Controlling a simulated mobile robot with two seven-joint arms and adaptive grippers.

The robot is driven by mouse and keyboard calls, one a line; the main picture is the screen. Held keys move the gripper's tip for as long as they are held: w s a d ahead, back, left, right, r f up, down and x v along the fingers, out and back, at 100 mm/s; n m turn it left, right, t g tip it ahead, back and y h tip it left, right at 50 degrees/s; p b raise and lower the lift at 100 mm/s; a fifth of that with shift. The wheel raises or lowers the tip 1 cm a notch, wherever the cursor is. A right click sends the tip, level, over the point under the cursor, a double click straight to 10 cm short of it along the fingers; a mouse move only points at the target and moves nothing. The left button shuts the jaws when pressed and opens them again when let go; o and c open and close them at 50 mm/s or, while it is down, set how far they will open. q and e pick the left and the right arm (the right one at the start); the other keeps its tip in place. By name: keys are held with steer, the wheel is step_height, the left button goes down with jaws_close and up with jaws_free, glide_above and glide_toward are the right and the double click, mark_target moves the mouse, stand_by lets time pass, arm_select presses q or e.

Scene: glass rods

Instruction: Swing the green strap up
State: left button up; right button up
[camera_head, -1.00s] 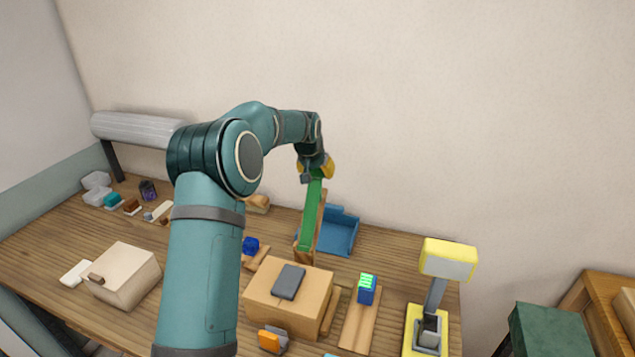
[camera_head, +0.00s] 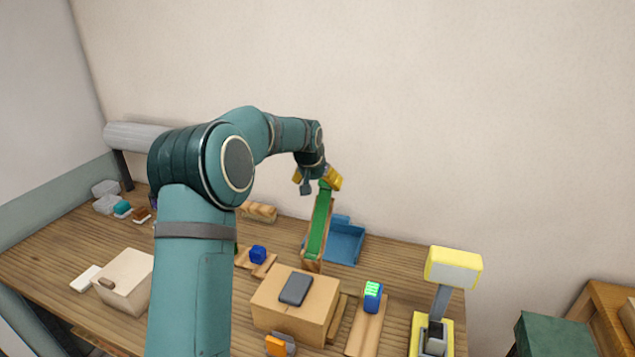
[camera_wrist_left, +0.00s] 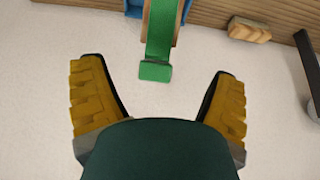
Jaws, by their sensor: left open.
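The green strap (camera_head: 319,222) stands steeply raised along a wooden piece (camera_head: 307,243) near the back of the table. In the left wrist view the strap (camera_wrist_left: 161,35) ends in a small flat green tab (camera_wrist_left: 155,71). My left gripper (camera_head: 318,184) is at the strap's upper end. In the left wrist view the left gripper (camera_wrist_left: 158,95) is open, with its yellow ridged fingers wide apart. The tab lies between and just beyond the fingertips, and neither finger touches it. My right gripper is not in view.
A blue tray (camera_head: 345,246) is right behind the strap. A cardboard-coloured box (camera_head: 270,298) with a grey phone-like slab (camera_head: 296,289) stands in front. A yellow lamp-like device (camera_head: 453,268) is at right. A bread-like block (camera_head: 258,211) lies left of the strap.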

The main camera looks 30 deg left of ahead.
arm_select(q)
steer(key=v, duration=1.2)
stand_by(0.4)
